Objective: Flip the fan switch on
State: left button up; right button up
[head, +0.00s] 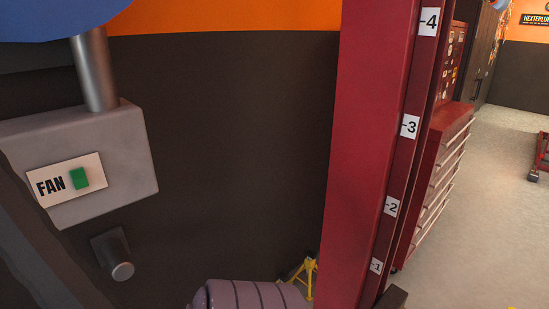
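The fan switch (80,178) is a small green rocker on a white plate (65,181) marked "FAN", at the left of the head view. The plate is on the front of a grey box (127,150) against the dark wall, with a metal pipe (94,75) rising from its top. I cannot tell from this angle which way the rocker is tipped. Neither gripper shows, and nothing is seen touching the switch.
A red lift post (369,130) with number labels stands right of centre. A red drawer cabinet (438,165) is behind it. A ribbed purple-grey cylinder (250,295) and a yellow stand (308,272) are low in the middle. Open floor (490,220) lies at right.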

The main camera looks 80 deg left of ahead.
aim_at(78, 176)
jog(key=u, duration=3.8)
